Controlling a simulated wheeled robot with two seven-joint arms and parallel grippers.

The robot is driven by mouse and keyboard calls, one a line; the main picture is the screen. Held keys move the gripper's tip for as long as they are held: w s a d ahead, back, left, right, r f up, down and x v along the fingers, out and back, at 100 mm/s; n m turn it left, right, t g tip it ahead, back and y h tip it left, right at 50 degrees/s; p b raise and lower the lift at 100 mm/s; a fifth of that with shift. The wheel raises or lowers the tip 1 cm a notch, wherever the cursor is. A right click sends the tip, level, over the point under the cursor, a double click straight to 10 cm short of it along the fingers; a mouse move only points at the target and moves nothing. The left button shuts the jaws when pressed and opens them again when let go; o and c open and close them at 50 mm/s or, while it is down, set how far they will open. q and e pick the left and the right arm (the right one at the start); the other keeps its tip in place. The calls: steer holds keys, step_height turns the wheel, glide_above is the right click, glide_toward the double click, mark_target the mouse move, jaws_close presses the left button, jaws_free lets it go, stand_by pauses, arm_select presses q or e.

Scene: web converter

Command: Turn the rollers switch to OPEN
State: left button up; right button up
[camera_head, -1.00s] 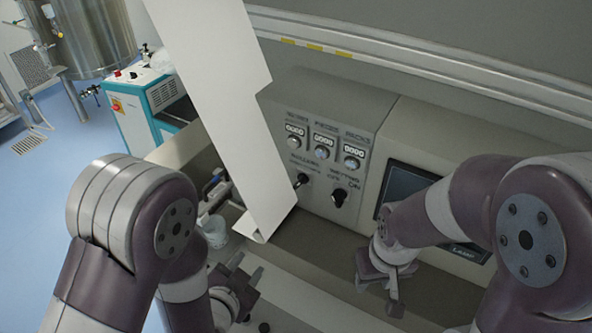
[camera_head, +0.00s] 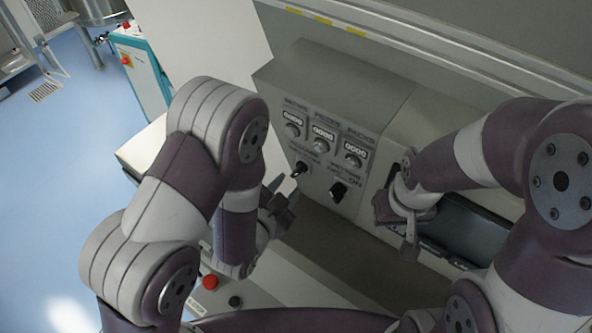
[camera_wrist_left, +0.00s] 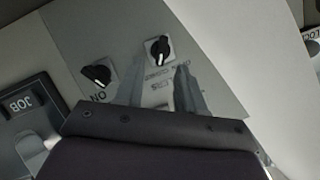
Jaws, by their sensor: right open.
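The rollers switch is a small black knob (camera_head: 299,168) on the grey control panel, the left of two black knobs. In the left wrist view it is the black knob (camera_wrist_left: 159,50) on a pale square plate; its small lettering is too blurred to read. My left gripper (camera_head: 280,203) is just below and left of it, apart from it. In the left wrist view its two fingers (camera_wrist_left: 159,72) are spread, with nothing between them, pointing toward the knob. My right gripper (camera_head: 402,222) is open and empty, to the right of the panel's knobs.
A second black knob (camera_head: 338,190), marked ON, sits to the right of the rollers switch. Several counters with round knobs (camera_head: 322,141) are above. A white web sheet (camera_head: 218,45) hangs at the left. A red button (camera_head: 210,282) is below my left arm.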

mark_target(295, 174)
arm_select(q)
steer(key=p+x, duration=0.1)
steer(key=x, duration=0.4)
steer(key=shift+w+a+r, duration=0.1)
steer(key=shift+w+p, duration=0.2)
steer(key=shift+p, duration=0.2)
steer(key=shift+w+d+f, duration=0.25)
steer(key=shift+w+f, duration=0.05)
steer(key=c, duration=0.7)
